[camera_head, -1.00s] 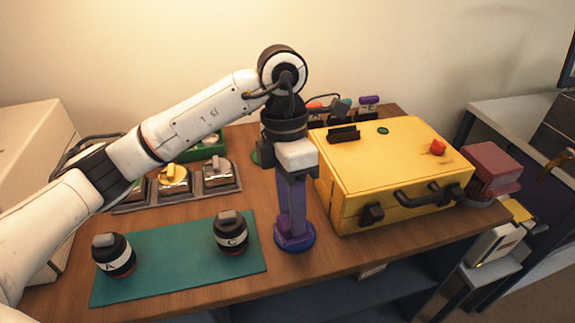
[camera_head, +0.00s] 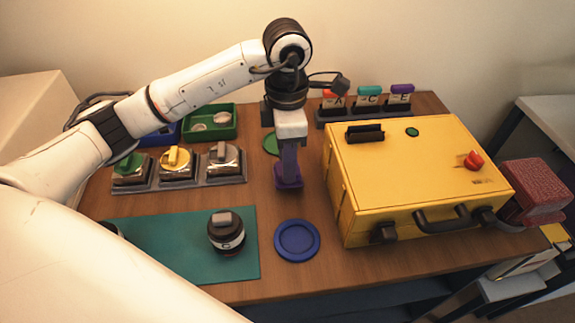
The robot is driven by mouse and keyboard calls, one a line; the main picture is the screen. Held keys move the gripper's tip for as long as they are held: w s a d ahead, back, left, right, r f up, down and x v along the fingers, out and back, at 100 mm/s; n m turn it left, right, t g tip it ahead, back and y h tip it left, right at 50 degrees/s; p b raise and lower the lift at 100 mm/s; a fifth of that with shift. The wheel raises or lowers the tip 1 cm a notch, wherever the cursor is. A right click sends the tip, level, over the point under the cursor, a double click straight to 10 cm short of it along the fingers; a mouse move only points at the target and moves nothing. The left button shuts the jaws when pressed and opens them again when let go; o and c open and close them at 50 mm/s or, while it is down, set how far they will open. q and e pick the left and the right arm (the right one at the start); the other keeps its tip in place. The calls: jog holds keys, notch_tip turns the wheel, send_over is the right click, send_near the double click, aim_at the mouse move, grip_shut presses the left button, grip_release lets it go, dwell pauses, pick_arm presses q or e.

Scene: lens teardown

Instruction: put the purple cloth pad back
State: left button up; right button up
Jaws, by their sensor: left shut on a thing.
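My left gripper (camera_head: 288,172) points straight down and is shut on the purple cloth pad (camera_head: 288,183). The pad is at the fingertips, behind the round blue dish (camera_head: 297,240) in the head view, and looks held above the table. The blue dish is empty. A green disc (camera_head: 271,144) lies on the table behind and left of the gripper, partly hidden by it. My right gripper is not in view.
The yellow case (camera_head: 410,180) stands close on the right. A teal mat (camera_head: 180,250) with a black lens (camera_head: 227,234) is front left. A tray of blocks (camera_head: 215,181), a green bin (camera_head: 218,131) and a labelled rack (camera_head: 370,112) stand behind.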

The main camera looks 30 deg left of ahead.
pick_arm(q)
notch_tip(320, 180, down, 3)
jog(key=shift+r, duration=0.2)
jog(key=o, duration=0.9)
notch_tip(320, 180, up, 12)
jog(key=shift+r, duration=0.1)
